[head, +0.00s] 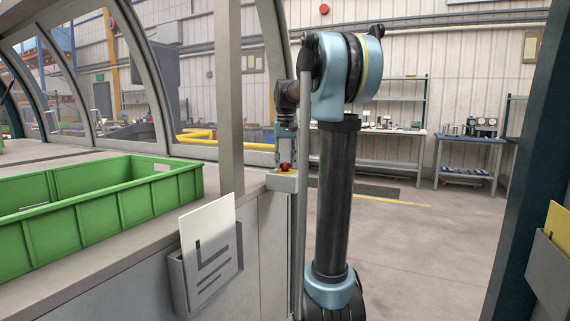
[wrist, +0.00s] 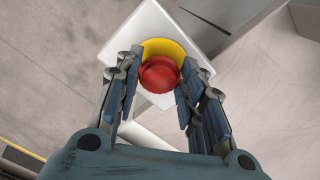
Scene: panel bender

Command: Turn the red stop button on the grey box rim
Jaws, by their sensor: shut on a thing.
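The red stop button (wrist: 160,74) sits on a yellow disc (wrist: 163,46) on top of a pale grey box (wrist: 146,24) in the wrist view. In the head view the red button (head: 285,167) shows small, on the box (head: 283,183) at the end of the counter. My gripper (wrist: 154,88) comes down over it with a finger on each side of the button. The fingers are shut on the button. In the head view my gripper (head: 286,152) points down at the button, and its fingertips are too small to tell apart.
A green crate (head: 110,210) stands on the counter at the left. A grey post (head: 229,95) rises close to the button. A holder with a white card (head: 208,250) hangs on the counter front. Workbenches (head: 470,140) stand far back; the floor (head: 420,240) at right is clear.

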